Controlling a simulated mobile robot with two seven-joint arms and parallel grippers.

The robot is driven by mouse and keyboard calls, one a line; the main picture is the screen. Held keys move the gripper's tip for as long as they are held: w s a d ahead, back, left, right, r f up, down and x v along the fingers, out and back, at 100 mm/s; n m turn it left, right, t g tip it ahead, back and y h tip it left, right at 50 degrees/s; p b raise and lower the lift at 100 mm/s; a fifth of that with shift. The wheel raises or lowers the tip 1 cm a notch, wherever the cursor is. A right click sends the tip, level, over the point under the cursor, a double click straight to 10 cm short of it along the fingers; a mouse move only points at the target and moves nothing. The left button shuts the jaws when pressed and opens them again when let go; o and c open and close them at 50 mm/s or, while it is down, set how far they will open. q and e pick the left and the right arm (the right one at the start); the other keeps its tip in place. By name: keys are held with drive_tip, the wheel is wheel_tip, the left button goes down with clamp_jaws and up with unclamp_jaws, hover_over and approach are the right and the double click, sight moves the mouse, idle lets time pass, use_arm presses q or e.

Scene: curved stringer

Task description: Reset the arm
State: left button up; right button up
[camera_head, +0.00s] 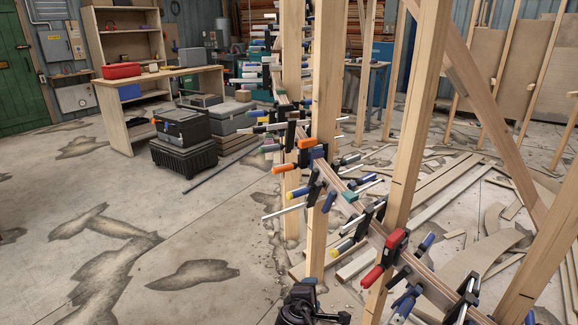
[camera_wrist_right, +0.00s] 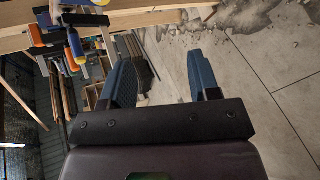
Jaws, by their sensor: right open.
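My right gripper (camera_wrist_right: 160,62) is open in the right wrist view, with two blue fingers apart and nothing between them. A dark gripper (camera_head: 318,302), which I take to be my right one, shows at the bottom middle of the head view. It is left of the lower end of the curved stringer (camera_head: 330,178), a bent wooden strip held by many clamps against upright posts. A clamp with red grips (camera_head: 385,257) is on its lower part. Blue and orange clamps (camera_wrist_right: 72,45) show at the upper left of the right wrist view. My left gripper is out of view.
Wooden posts (camera_head: 412,120) stand close on the right. Offcuts and boards (camera_head: 450,190) lie on the floor behind them. Black cases (camera_head: 183,150) and a wooden desk (camera_head: 115,115) stand at the back left. The concrete floor (camera_head: 150,210) at left is clear.

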drive_tip(key=s+d+r+m+t+y+p, duration=0.1)
drive_tip(key=s+d+r+m+y+p, duration=0.2)
drive_tip(key=s, duration=0.4)
drive_tip(key=s+d+r+m+y, duration=0.2)
drive_tip(key=s+d+r+m, duration=0.15)
drive_tip(key=s+m, duration=0.3)
drive_tip(key=s+d+r+m+t+y+p, duration=0.1)
drive_tip(key=s+d+r+m+y+p, duration=0.15)
drive_tip(key=s+d+m, duration=0.35)
use_arm(q)
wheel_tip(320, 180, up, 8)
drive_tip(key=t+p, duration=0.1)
drive_tip(key=p, duration=0.1)
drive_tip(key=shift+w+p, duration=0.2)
drive_tip(key=shift+p, duration=0.1)
use_arm(e)
drive_tip(key=s+d+f+g+h, duration=0.1)
drive_tip(key=s+d, duration=0.3)
drive_tip(key=s, duration=0.7)
drive_tip(key=s+d+f+g+h, duration=0.2)
drive_tip(key=s+d, duration=0.3)
drive_tip(key=s, duration=0.7)
drive_tip(key=shift+s+f, duration=0.15)
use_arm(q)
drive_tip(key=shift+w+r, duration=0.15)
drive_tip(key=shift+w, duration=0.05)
use_arm(e)
drive_tip(key=shift+a, duration=0.1)
